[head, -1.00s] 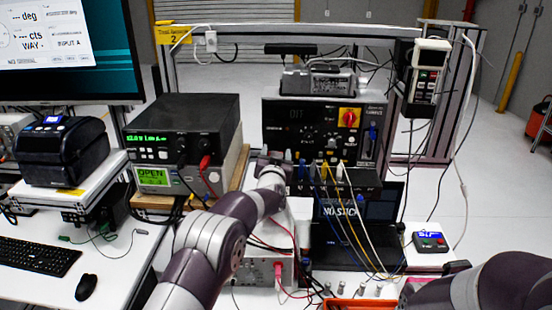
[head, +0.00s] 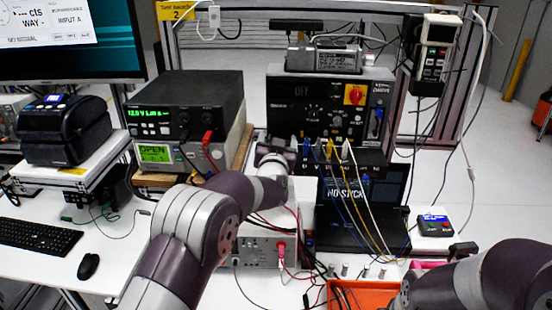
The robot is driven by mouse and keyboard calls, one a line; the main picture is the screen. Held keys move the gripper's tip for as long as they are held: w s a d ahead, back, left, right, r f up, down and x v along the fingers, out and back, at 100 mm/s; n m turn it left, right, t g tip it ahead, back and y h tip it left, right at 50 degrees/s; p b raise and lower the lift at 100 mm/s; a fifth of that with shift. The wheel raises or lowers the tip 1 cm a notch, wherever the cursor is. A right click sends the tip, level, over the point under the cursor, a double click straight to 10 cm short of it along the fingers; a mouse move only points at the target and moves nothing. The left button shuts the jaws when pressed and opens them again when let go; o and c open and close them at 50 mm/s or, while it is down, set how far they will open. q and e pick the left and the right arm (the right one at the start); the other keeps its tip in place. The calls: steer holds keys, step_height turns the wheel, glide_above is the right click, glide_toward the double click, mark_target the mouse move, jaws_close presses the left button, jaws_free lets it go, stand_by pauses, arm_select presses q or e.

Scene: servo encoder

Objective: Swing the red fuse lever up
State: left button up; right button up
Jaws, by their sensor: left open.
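The black drive box (head: 287,112) stands at the back centre. On its front is a red rotary handle on a yellow plate (head: 354,95), and an "OFF" label shows to its left. No separate part can be clearly told as the red fuse lever. My left gripper (head: 278,148) is open, just in front of the lower left of the box and below the red handle. Its fingertips are small and partly hidden by the wrist. My right arm enters at the lower right, and its gripper is out of view.
Power supply and meter (head: 190,105) stand left of the box. Blue, yellow and white cables hang from the box over a laptop (head: 345,235). A handheld pendant (head: 436,55) hangs at the right. An orange bin (head: 365,296) sits at the front.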

arm_select(q)
steer(key=s+b, duration=0.2)
steer(key=s, duration=0.5)
arm_select(e)
step_height(320, 180, down, 3)
steer(key=shift+f, duration=0.1)
